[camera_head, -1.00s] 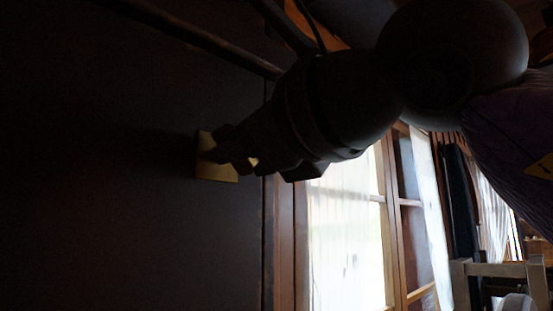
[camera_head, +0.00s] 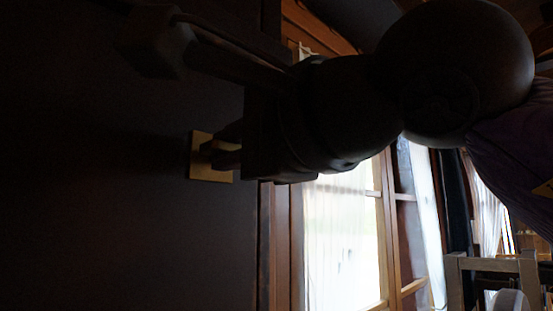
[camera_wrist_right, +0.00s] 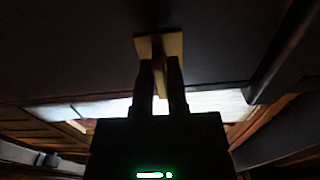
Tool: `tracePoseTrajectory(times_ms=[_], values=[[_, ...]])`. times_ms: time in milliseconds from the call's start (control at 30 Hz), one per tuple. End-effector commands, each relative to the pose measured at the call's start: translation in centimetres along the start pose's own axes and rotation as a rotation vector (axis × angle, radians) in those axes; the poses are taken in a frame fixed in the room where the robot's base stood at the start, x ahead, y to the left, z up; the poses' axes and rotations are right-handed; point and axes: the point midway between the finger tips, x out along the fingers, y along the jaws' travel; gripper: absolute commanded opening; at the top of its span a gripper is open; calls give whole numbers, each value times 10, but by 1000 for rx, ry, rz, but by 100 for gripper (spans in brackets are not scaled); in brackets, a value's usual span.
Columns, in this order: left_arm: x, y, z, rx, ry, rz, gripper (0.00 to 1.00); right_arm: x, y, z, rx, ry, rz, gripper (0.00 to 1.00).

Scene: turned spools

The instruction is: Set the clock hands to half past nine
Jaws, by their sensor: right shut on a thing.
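The scene is very dark. A small square brass-coloured plate (camera_head: 213,171) sits on a broad dark surface (camera_head: 110,220) in the head view; it also shows in the right wrist view (camera_wrist_right: 173,43). My right gripper (camera_head: 222,150) reaches it from the right. In the wrist view its two fingers (camera_wrist_right: 161,68) straddle a narrow yellowish piece (camera_wrist_right: 160,82) in front of the plate and are shut on it. I cannot make out a clock face or clock hands. My left gripper is not in view.
A dark bar (camera_head: 235,47) with a blocky end (camera_head: 152,42) crosses the upper left of the head view. A bright window (camera_head: 342,240) stands behind on the right. A pale wooden frame (camera_head: 500,265) is at lower right.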

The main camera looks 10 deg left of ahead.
Motion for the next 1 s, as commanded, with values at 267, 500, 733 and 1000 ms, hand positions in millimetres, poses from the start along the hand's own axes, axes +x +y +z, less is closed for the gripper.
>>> tracePoseTrajectory(times_ms=[267,500,733,1000], values=[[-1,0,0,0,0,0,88,0,1,0,-52,-1,3,0],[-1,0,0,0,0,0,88,0,2,0,-58,-1,4,0],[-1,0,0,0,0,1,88,0,2,0,-57,0,5,28],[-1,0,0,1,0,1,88,0,1,0,-57,0,2,49]])
